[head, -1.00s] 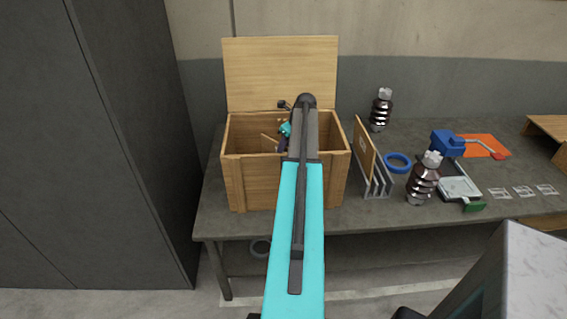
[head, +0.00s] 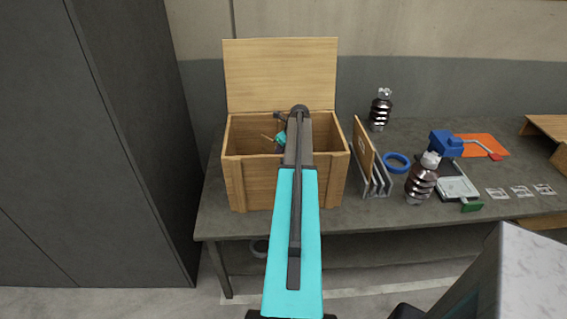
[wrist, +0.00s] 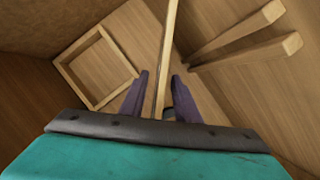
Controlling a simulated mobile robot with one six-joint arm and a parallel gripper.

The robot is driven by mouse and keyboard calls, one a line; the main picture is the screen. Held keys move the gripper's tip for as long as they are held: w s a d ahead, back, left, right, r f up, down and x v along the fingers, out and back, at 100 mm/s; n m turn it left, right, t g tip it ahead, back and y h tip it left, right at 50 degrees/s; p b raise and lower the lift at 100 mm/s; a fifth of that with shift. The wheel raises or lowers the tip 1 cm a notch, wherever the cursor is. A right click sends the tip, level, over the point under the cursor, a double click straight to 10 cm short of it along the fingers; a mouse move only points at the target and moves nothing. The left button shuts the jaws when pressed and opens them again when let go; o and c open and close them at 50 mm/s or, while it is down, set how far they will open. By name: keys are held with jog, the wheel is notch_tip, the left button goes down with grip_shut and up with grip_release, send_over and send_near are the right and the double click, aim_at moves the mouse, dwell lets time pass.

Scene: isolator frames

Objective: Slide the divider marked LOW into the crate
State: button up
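The wooden crate (head: 255,185) stands on the bench with its lid open at the back. In the wrist view, a thin wooden panel (wrist: 168,40), seen nearly edge-on, stands inside the crate; it looks like a divider, but no marking shows. My gripper (wrist: 159,74) is inside the crate, its two purple fingers apart on either side of the panel, with a visible gap at each side. In the head view my arm hides most of the fingers and panel. Another wooden divider (head: 363,148) stands in a grey rack (head: 378,186) right of the crate; its mark is unreadable.
Inside the crate are two wooden strips (wrist: 242,50) at the right and a small square wooden frame (wrist: 62,68) at the left. A blue ring (head: 397,163) and dark ribbed insulators (head: 421,184) stand right of the rack. A tall grey cabinet (head: 120,130) is at left.

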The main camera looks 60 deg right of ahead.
dwell(0.3)
grip_shut()
jog(key=shift+r, duration=0.15)
jog(key=s+a+r+b, duration=0.2)
jog(key=a+r+b, duration=0.1)
jog(key=r, duration=1.1)
jog(key=shift+s+r+b, duration=0.2)
jog(key=shift+r+b, duration=0.15)
jog(key=shift+b, duration=0.45)
jog(key=shift+a, duration=0.1)
